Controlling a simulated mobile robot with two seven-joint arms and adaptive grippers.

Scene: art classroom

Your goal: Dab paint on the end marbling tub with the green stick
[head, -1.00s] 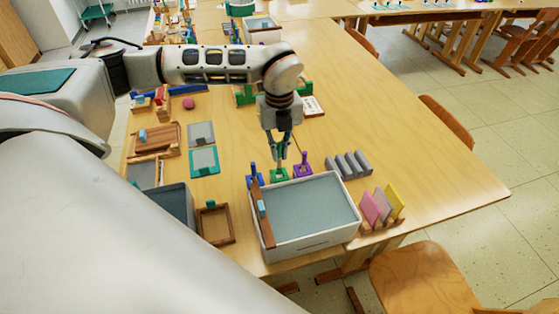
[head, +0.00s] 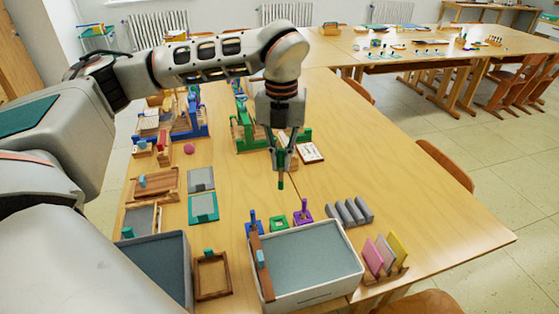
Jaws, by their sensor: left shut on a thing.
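My left gripper (head: 282,166) is shut on a green stick (head: 281,183), which hangs tip down above the table. Below it is a small green pot (head: 278,223), with no stick standing in it. A white marbling tub (head: 318,292) with grey-blue liquid stands at the table's near end, and the stick is behind it, not over it. A wooden bar with a light blue knob (head: 262,259) lies along the tub's left side. A blue pot with a stick (head: 254,224) and a purple pot with a stick (head: 303,212) flank the green pot. My right gripper is out of view.
A grey tub (head: 160,258) and a wooden frame (head: 212,275) are left of the white tub. A grey ridged block (head: 347,212) and a rack of coloured plates (head: 384,255) are on its right. A green stand (head: 250,130) is behind the gripper. The table's right side is clear.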

